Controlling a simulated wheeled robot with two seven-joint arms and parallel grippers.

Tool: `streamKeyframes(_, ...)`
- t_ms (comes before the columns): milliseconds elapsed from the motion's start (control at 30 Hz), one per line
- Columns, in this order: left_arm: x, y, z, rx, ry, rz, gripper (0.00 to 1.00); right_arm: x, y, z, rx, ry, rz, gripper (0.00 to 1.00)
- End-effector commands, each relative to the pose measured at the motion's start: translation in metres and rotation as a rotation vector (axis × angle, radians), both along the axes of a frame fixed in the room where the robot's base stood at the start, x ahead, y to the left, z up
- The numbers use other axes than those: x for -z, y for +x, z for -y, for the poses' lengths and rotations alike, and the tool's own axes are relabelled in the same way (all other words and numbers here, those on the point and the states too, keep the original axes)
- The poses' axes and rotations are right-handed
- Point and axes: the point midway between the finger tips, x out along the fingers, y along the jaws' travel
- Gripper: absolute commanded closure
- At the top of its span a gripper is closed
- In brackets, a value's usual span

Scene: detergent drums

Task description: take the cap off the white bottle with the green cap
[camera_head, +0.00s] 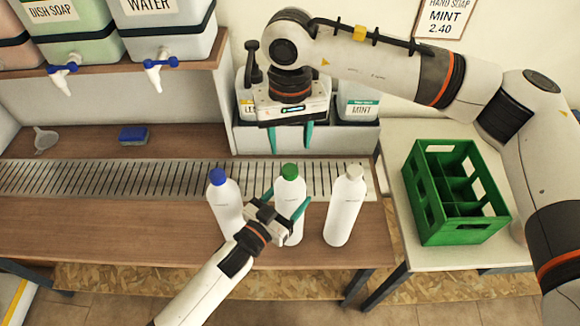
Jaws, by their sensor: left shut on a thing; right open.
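The white bottle with the green cap (291,190) stands upright on the wooden counter, between two other white bottles. Its green cap (290,171) is on its top. My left gripper (287,207) is shut around the body of this bottle, with a finger on each side; the gripper hides part of the body. My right gripper (290,138) is open and empty, pointing down. In the picture it is above the green cap and apart from it.
A blue-capped bottle (224,200) stands close on the left and a white-capped bottle (345,205) on the right. A metal drain grate (100,177) runs behind. A green crate (424,205) sits on the right table. A funnel (45,138) and a blue sponge (133,135) lie at left.

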Motion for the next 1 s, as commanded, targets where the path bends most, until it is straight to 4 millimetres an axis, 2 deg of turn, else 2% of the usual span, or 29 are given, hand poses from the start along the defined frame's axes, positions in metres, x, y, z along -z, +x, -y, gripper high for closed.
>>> streamKeyframes(1000, 0.0001, -0.0001, -0.0001, 0.000, 0.000, 0.000, 0.98, 0.0001, -0.0006, -0.0011, 2.234, 0.001, 0.000, 0.51)
